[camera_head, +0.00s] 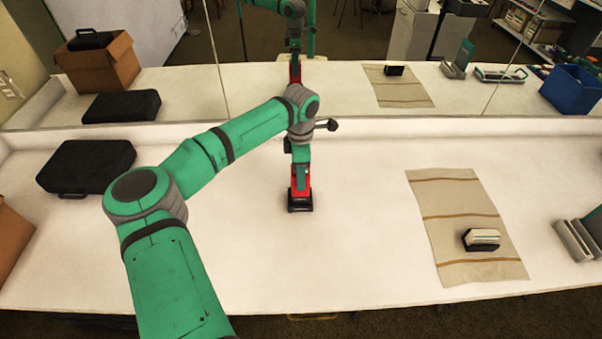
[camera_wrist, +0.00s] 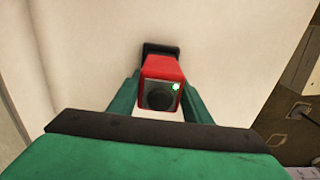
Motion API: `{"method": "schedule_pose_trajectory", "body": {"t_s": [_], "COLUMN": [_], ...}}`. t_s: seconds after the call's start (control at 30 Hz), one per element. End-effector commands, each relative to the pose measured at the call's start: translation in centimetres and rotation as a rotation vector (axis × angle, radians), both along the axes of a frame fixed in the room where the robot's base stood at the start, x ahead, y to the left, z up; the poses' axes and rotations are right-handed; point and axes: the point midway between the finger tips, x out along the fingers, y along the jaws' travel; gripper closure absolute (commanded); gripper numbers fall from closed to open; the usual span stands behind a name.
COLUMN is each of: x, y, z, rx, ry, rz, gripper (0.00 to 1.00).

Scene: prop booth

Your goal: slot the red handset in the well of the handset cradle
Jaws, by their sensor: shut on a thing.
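The red handset (camera_head: 299,181) is upright, held between the fingers of my gripper (camera_head: 300,160). In the wrist view the red handset (camera_wrist: 163,70) sits between the green fingers (camera_wrist: 160,105), its grey end with a dark round patch and a green light facing the camera. A small black block (camera_head: 300,207) at the handset's lower end looks like the handset cradle; it also shows in the wrist view (camera_wrist: 160,47). The handset's lower end meets or overlaps this block. I cannot tell whether it is inside the well.
A black case (camera_head: 86,167) and a cardboard box (camera_head: 10,238) are at the left. A striped cloth (camera_head: 450,205) with a black-and-cream block (camera_head: 482,239) on it lies right. A grey-green stand (camera_head: 577,240) is at the right edge. A mirror runs behind the white counter.

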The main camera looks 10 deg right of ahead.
Motion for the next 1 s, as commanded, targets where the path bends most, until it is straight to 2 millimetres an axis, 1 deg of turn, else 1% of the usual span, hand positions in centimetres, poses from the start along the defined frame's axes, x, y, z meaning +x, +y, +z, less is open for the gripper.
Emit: {"method": "schedule_pose_trajectory", "body": {"t_s": [0.17,0.5,0.87,0.9,0.97,1.0], "x": [0.0,0.1,0.1,0.1,0.1,0.1], "y": [0.0,0.0,0.0,0.0,-0.1,-0.1], "z": [-0.1,-1.0,-1.1,-1.1,-1.1,-1.1], "rx": [0.000,0.000,0.000,0.000,0.000,0.000], "ry": [-0.001,-0.001,-0.001,-0.001,-0.001,-0.001], "rz": [0.001,-0.001,-0.001,-0.002,-0.003,-0.003], "gripper": [1.00,1.00,1.00,0.53,0.39,0.34]}}
